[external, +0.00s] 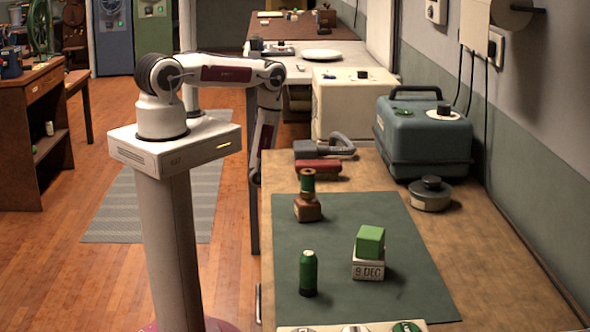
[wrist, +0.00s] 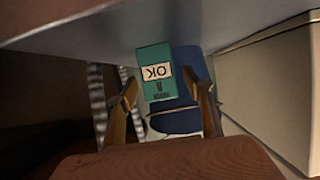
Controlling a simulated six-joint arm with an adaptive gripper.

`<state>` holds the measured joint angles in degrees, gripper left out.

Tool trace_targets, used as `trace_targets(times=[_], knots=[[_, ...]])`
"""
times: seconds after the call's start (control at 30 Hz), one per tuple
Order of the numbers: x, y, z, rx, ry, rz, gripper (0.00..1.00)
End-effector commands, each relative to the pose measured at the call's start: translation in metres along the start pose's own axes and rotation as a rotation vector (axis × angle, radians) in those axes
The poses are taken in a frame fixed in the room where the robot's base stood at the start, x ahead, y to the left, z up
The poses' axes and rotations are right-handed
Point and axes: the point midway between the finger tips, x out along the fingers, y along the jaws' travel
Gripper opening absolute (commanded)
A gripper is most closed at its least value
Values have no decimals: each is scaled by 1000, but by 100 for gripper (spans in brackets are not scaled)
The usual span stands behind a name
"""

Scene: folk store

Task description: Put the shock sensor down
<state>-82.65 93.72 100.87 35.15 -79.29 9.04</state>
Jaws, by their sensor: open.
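My gripper (wrist: 162,80) shows in the wrist view with its two tan fingers spread apart. A teal box with a white label reading OK, upside down, (wrist: 155,92) lies between and beyond the fingers; it may be the shock sensor. Gaps show between the box and the fingers, and I cannot tell whether it touches either one. A blue and white surface (wrist: 185,119) is behind it. In the external view my arm reaches down beside the table's left edge, and my fingertips and the teal box cannot be made out there.
A blue-grey case (external: 420,145) stands behind. A pale box wall (wrist: 270,85) is close at right in the wrist view.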

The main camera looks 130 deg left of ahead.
Motion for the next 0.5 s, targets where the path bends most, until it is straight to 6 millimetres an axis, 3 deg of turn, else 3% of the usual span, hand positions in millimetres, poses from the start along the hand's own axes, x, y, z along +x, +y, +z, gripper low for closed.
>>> trace_targets(times=[0.43, 0.5], knots=[[0, 0, 0, 0, 0, 0, 51], [0, 0, 0, 0, 0, -1, 36]])
